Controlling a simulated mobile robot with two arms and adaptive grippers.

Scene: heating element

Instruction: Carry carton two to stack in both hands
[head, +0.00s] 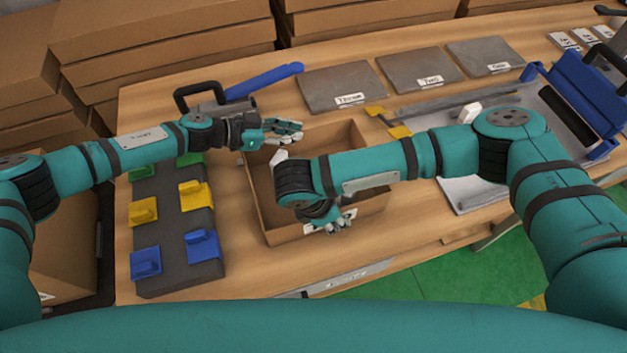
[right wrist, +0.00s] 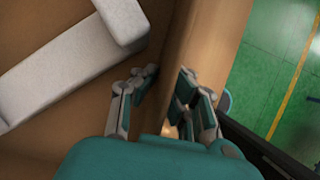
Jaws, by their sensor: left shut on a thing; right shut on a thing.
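An open brown carton (head: 285,236) is at the middle of the wooden table, partly hidden by my right arm. My left gripper (head: 285,132) is shut on its far rim. My right gripper (head: 335,222) is shut on its near wall. In the right wrist view, the fingers (right wrist: 170,95) straddle that carton wall (right wrist: 208,45). A white piece (right wrist: 60,75) lies inside the carton. I cannot tell if the carton is lifted off the table. Stacks of brown cartons (head: 165,45) stand behind the table and at the left.
A dark fixture (head: 172,220) with coloured blocks stands left of the carton. A black-handled tool (head: 203,97) and a blue bar (head: 265,82) lie behind. Grey labelled mats (head: 345,85) line the back. A blue-handled device (head: 585,90) stands right. Green floor (head: 420,290) shows in front.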

